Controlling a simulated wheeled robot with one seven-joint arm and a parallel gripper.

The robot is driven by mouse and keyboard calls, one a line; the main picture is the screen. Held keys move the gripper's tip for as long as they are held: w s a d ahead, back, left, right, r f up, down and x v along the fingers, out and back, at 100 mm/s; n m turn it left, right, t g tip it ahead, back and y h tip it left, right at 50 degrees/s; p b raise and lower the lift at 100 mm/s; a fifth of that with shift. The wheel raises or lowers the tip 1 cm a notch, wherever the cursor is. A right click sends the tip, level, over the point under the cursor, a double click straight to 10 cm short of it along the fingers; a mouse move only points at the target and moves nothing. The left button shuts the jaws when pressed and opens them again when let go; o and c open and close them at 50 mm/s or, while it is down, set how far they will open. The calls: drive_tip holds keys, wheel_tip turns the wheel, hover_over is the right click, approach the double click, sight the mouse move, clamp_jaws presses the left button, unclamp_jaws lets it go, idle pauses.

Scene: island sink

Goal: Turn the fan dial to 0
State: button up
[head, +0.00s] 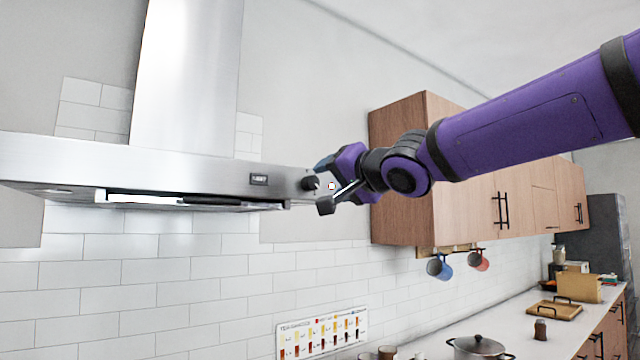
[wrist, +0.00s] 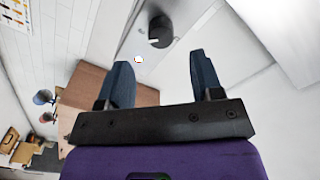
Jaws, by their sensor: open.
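The fan dial is a round black knob (head: 310,183) on the right end of the steel range hood's front (head: 215,176). In the wrist view the dial (wrist: 160,32) shows a light pointer line on its face, and I cannot read any numbers around it. My gripper (head: 327,185) is beside the dial in the head view, just to its right. In the wrist view my gripper (wrist: 160,70) has its two blue-grey fingers spread apart. The dial lies beyond the fingertips, in line with the gap, and nothing is between the fingers.
A small display (head: 259,179) sits left of the dial on the hood. A wooden wall cabinet (head: 400,170) stands close behind my wrist on the right. Mugs (head: 440,267) hang below it. A pot (head: 478,346) stands on the counter below. The space in front of the hood looks clear.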

sight(314, 183)
drive_tip(key=shift+x, duration=3)
drive_tip(key=shift+c, duration=0.4)
drive_tip(key=c, duration=0.8)
drive_tip(key=shift+c, duration=0.2)
